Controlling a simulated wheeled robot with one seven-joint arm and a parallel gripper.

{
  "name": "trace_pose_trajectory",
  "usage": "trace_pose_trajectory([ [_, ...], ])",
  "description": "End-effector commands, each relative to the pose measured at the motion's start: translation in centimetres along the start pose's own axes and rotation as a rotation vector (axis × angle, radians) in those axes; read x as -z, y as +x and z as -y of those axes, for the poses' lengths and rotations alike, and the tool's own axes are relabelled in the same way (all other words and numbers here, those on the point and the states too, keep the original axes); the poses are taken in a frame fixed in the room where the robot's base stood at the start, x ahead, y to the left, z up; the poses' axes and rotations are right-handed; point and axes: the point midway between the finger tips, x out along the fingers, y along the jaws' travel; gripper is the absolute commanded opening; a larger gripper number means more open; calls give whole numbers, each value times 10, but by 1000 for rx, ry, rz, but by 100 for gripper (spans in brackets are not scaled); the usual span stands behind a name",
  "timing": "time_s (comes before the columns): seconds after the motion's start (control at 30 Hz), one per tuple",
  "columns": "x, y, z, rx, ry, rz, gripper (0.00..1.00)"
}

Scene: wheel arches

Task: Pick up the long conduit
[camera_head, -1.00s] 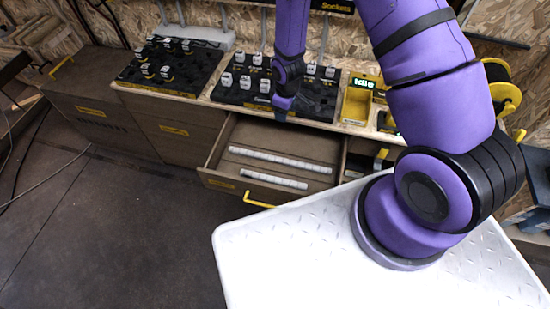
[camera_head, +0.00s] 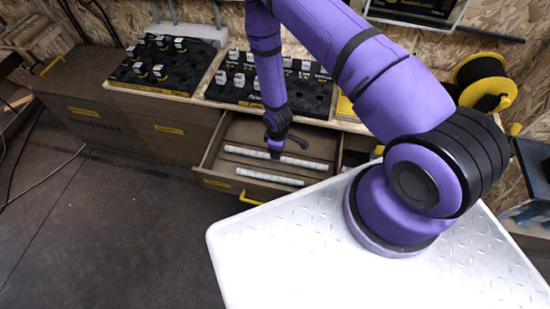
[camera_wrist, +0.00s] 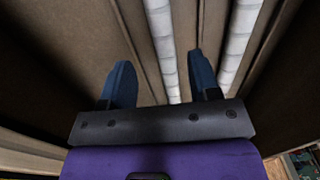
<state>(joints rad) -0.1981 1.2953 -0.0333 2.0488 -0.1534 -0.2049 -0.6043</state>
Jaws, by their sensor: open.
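The long conduit (camera_head: 246,152) is a thin white strip lying in the open drawer, behind a shorter white conduit (camera_head: 270,177). My gripper (camera_head: 275,154) points down into the drawer, at the long conduit in the head view, and hides part of it. In the wrist view, my gripper's blue fingers (camera_wrist: 162,82) are open and apart with nothing held. One white strip (camera_wrist: 160,30) runs toward the gap between them, and a second strip (camera_wrist: 241,35) passes by the right finger. The wrist view does not show either strip's full length.
The open drawer (camera_head: 205,160) has a wooden rim and low dividers beside the strips. A worktop with black socket boards (camera_head: 160,60) stands behind it. A yellow cable reel (camera_head: 485,82) is at the right. Grey floor (camera_head: 110,230) is clear at left.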

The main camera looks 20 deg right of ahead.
Motion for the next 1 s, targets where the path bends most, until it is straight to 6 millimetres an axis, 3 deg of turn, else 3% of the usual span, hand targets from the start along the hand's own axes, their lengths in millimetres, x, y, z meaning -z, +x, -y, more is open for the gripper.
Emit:
trace_pose_trajectory([
  [0.17, 1, 10, 2, 1, 0, 1, 56],
  [0.5, 4, 51, 4, -1, 2, -1, 56],
  [0.8, 4, 54, 4, -1, 1, -1, 56],
  [0.87, 4, 54, 4, -1, 1, -1, 45],
  [1.0, 4, 54, 4, 0, 1, -1, 12],
])
